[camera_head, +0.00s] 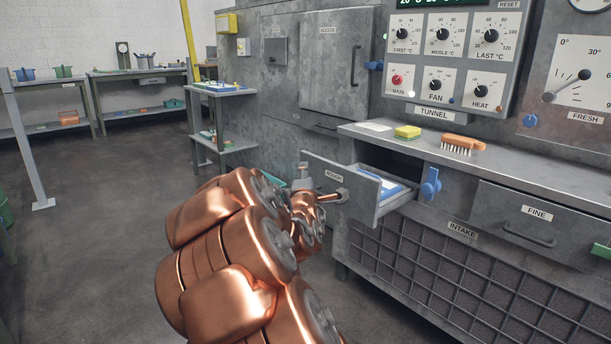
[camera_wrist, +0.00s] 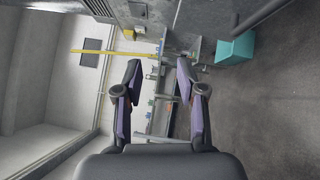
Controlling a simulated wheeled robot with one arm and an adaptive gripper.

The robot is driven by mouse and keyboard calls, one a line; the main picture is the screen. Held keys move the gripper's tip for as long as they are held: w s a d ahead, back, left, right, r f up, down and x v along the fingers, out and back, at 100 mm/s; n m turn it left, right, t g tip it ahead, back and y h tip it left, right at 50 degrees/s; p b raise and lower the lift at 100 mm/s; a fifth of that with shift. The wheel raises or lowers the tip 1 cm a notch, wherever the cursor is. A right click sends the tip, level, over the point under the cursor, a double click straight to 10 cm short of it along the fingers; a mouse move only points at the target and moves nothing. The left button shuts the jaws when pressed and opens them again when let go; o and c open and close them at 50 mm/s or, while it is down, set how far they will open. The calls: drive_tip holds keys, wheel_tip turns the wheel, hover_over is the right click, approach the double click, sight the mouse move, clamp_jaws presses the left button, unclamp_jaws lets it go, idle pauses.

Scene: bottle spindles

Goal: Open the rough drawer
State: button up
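The rough drawer (camera_head: 318,169), a grey metal drawer with a "ROUGH" label, stands pulled out from the cabinet under the worktop. A blue and white item (camera_head: 378,187) lies inside it. My copper arm reaches to just in front of the drawer front in the head view. The arm covers part of that area, so I cannot tell whether it touches the drawer. My gripper (camera_wrist: 158,78) is open in the wrist view, with its two padded fingers apart and nothing seen between them. I cannot make out the drawer handle clearly.
A blue knob (camera_head: 430,185) sits right of the drawer opening. The closed fine drawer (camera_head: 545,228) is further right. A yellow sponge (camera_head: 407,132) and a brush (camera_head: 462,144) lie on the worktop. A teal bin (camera_wrist: 235,48) stands on the floor.

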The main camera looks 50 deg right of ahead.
drive_tip(key=s+d+f, duration=0.2)
drive_tip(key=d+f, duration=0.3)
drive_tip(key=s+a+g+b, duration=0.1)
drive_tip(key=s+a+b, duration=0.1)
drive_tip(key=a+b, duration=0.3)
drive_tip(key=shift+s+a+r+m+b, duration=0.15)
drive_tip(key=shift+a+r+m+b, duration=0.2)
drive_tip(key=shift+b, duration=0.3)
drive_tip(key=shift+r+p, duration=0.1)
drive_tip(key=shift+p, duration=0.25)
idle(0.5)
